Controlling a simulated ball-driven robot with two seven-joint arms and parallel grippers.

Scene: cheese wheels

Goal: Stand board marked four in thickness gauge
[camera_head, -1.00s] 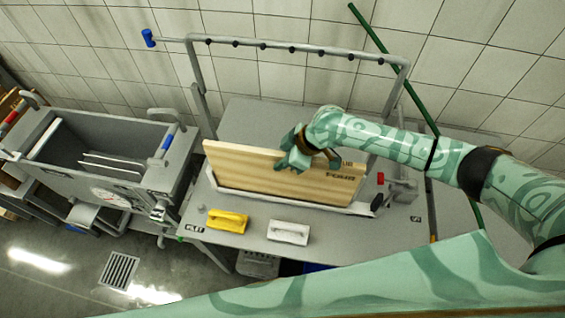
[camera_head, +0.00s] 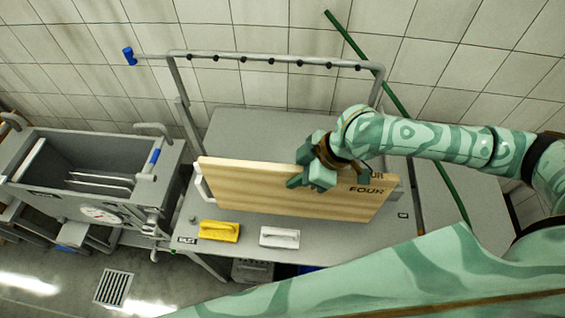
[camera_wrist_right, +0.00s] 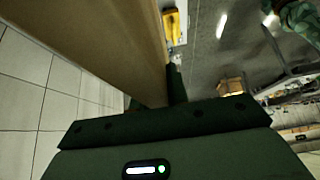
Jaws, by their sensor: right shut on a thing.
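The pale wooden board marked FOUR (camera_head: 270,190) is upright on its long edge, slightly tilted in the head view. My right gripper (camera_head: 316,172) is shut on its top edge, right of the middle. The board appears raised above the grey table; its lower edge hides what lies behind. In the right wrist view the board (camera_wrist_right: 105,35) runs up from between the jaws (camera_wrist_right: 155,100). I cannot make out the thickness gauge for sure; the board covers the table's right part. My left gripper is not in view.
A yellow brush-like block (camera_head: 220,231) and a white one (camera_head: 279,237) lie at the table's front edge. A grey rail frame (camera_head: 275,58) stands behind. A grey tank with a dial (camera_head: 60,188) stands left. A green pole (camera_head: 400,110) leans at the right.

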